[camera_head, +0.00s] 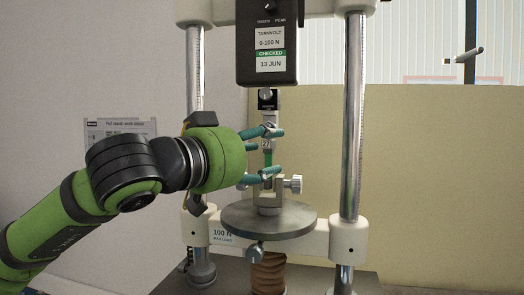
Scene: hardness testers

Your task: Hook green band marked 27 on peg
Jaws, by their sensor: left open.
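The green band (268,159) hangs upright below the force gauge, above the lower clamp. A small white tag marked 27 (266,143) shows at its upper part. My left gripper (273,151) reaches in from the left with teal fingers, one above and one below the middle of the band. Its fingers are apart and overlap the band in the picture; I cannot tell whether they touch it. The metal fitting (268,101) under the gauge is above the band. The peg cannot be told apart clearly, and the band's ends are partly hidden by the fingers.
The black force gauge (267,69) hangs between two steel columns, left (195,75) and right (352,120). A round metal plate (295,218) with a clamp and side knob (293,185) stands below. A work sheet (110,127) is on the wall.

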